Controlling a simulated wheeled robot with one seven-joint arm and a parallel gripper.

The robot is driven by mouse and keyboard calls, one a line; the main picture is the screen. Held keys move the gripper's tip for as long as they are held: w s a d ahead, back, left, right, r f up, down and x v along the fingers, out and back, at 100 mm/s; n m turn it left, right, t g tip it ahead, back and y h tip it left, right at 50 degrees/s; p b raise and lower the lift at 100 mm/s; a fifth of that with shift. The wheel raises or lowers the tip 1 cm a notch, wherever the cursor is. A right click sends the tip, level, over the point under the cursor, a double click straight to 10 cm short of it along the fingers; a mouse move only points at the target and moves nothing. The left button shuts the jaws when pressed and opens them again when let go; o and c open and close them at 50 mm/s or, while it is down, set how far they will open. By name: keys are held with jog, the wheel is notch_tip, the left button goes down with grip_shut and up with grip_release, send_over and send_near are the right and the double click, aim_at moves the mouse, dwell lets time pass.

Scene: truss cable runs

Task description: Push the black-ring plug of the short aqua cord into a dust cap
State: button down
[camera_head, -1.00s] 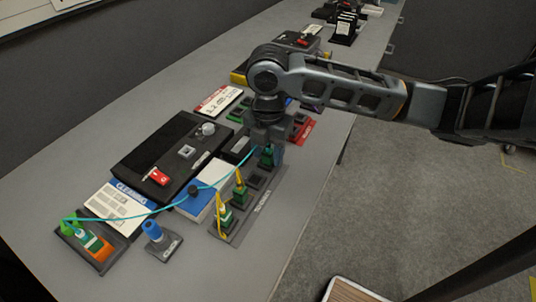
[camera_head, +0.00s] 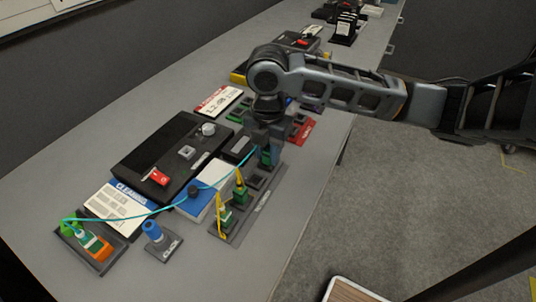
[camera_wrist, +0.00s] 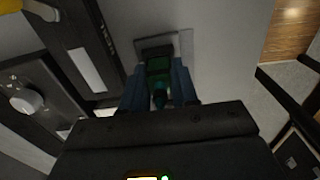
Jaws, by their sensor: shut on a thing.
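A short aqua cord (camera_head: 148,215) runs from a grey tray (camera_head: 72,254) at the near left, across the bench, to my gripper (camera_head: 265,158). My gripper points down and is shut on a green plug (camera_head: 265,156) at the far part of a grey socket strip (camera_head: 238,231). In the wrist view the green plug (camera_wrist: 158,66) sits between the two blue-grey fingers, in front of a dark square socket (camera_wrist: 157,44). I cannot tell whether it is seated there. No black ring shows clearly on it.
Two green plugs with yellow cords (camera_head: 232,200) stand in the near part of the strip. A blue cylinder on a small base (camera_head: 153,231), a blue-and-white box (camera_head: 207,193), a black case (camera_head: 170,150) and a red block (camera_head: 301,128) are around. The bench's right edge is close.

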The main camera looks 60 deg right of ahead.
jog(key=shift+r, duration=0.1)
jog(key=shift+r+p, duration=1.7)
jog(key=shift+r, duration=0.5)
